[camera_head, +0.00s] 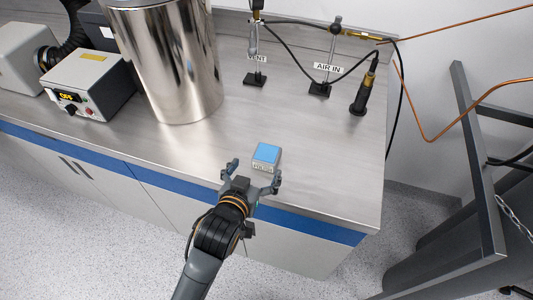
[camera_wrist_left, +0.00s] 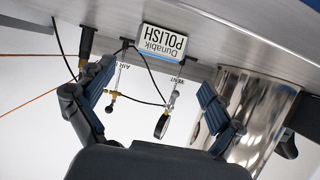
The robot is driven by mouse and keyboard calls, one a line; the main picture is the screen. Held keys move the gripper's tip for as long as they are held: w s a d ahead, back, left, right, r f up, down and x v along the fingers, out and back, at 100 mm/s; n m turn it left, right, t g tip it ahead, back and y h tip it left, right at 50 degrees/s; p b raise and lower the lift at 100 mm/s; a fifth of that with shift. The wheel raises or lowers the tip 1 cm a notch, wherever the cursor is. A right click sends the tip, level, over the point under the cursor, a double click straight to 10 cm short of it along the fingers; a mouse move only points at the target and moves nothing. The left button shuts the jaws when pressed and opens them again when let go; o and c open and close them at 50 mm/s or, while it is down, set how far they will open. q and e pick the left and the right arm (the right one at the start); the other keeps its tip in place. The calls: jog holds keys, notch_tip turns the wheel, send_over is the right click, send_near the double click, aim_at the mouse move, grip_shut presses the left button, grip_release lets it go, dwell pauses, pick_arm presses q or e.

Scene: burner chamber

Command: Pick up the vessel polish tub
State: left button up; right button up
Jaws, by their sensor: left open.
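The vessel polish tub (camera_head: 266,155) is a small box with a blue top and a pale labelled side, standing near the front edge of the steel counter. In the left wrist view the tub (camera_wrist_left: 161,43) appears upside down, with "Dunabik POLISH" on its label. My left gripper (camera_head: 252,176) is open, with its fingers spread just in front of the tub, toward the counter edge. In the left wrist view its fingers (camera_wrist_left: 158,98) stand apart with nothing between them, and the tub is beyond them. My right gripper is not in view.
A large shiny metal vessel (camera_head: 172,65) stands left of the tub, beside a control box (camera_head: 88,84) with a lit display. The counter (camera_head: 325,150) right of the tub is clear.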

aim_at(265, 158)
pick_arm(q)
jog(key=x, duration=0.2)
jog(key=shift+w+d+f, duration=0.1)
jog(key=shift+w+d, duration=0.05)
jog(key=shift+w, duration=0.2)
jog(key=shift+w+d+f, duration=0.1)
jog(key=shift+w+f, duration=0.1)
jog(key=shift+w, duration=0.2)
jog(key=shift+w+d+f+p, duration=0.1)
jog(key=shift+w+d+p, duration=0.05)
jog(key=shift+w+p, duration=0.15)
jog(key=p+x, duration=0.1)
jog(key=x, duration=0.3)
jog(key=shift+d+f, duration=0.15)
jog(key=shift+f, duration=0.05)
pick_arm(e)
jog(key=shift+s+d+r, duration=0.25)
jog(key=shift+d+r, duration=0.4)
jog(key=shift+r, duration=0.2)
pick_arm(q)
jog(key=c, duration=1.5)
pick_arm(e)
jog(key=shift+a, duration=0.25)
pick_arm(q)
jog(key=shift+r, duration=0.1)
